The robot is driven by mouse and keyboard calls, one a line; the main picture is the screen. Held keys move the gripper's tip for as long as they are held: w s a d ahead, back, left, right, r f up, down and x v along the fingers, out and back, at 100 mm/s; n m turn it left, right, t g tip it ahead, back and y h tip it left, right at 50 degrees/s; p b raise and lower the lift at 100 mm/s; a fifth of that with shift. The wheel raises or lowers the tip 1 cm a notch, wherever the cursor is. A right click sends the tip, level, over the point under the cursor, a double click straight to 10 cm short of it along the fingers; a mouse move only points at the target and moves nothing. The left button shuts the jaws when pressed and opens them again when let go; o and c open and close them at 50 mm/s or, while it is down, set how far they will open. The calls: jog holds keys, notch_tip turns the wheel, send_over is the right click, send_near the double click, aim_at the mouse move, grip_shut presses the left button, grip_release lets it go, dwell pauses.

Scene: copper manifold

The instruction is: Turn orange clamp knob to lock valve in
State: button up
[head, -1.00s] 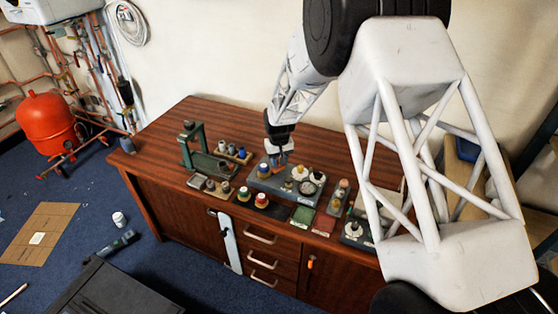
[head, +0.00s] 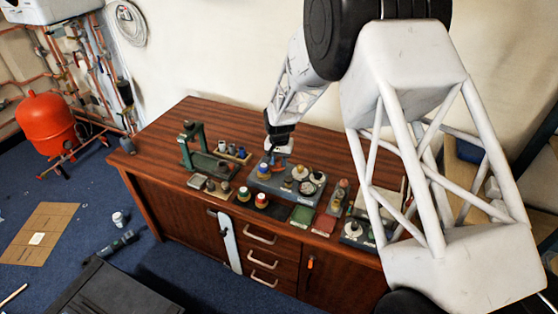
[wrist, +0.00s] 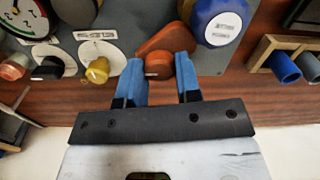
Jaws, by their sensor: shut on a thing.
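The orange clamp knob (wrist: 158,65) is in the upper middle of the wrist view, between the blue fingertips of my gripper (wrist: 160,80). My gripper is shut on the knob, one finger at each side. A wider orange clamp part (wrist: 166,42) shows just beyond the knob. The valve with a round blue cap (wrist: 222,22) stands right beside the clamp. In the head view my gripper (head: 277,155) is at the back of the grey manifold block (head: 270,187), close to the blue cap (head: 264,170). The knob itself is too small to make out there.
A dial gauge (wrist: 28,12), a yellow knob (wrist: 97,70) and a black knob (wrist: 48,68) are left of my gripper in the wrist view. A wooden rack with blue tubes (wrist: 286,67) is at right. A green press frame (head: 192,145) stands on the wooden bench (head: 160,125).

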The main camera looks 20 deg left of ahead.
aim_at(279, 161)
jog(key=o, duration=0.9)
jog(key=shift+r, duration=3.95)
